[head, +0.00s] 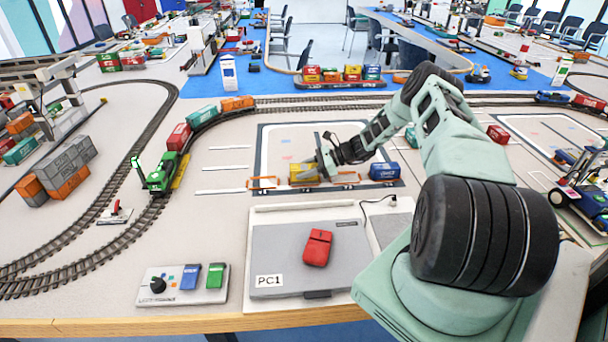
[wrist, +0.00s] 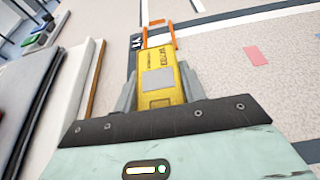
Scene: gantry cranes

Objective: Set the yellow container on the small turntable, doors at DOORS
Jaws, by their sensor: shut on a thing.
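The yellow container (head: 301,173) is at mid-table, on or just above a row of orange frames; I cannot tell if it touches them. My gripper (head: 318,166) is shut on it from the right. In the wrist view the yellow container (wrist: 160,78) sits between the two grey fingers of my gripper (wrist: 160,92), with dark print and a grey patch on its upper face. I cannot make out the small turntable or a DOORS mark in either view.
A blue container (head: 384,171) stands just right of my gripper. An orange frame (head: 262,183) lies left of the yellow container. A grey PC1 panel (head: 285,260) bearing a red object (head: 317,248) is in front. A green locomotive (head: 162,174) stands on curved track at left.

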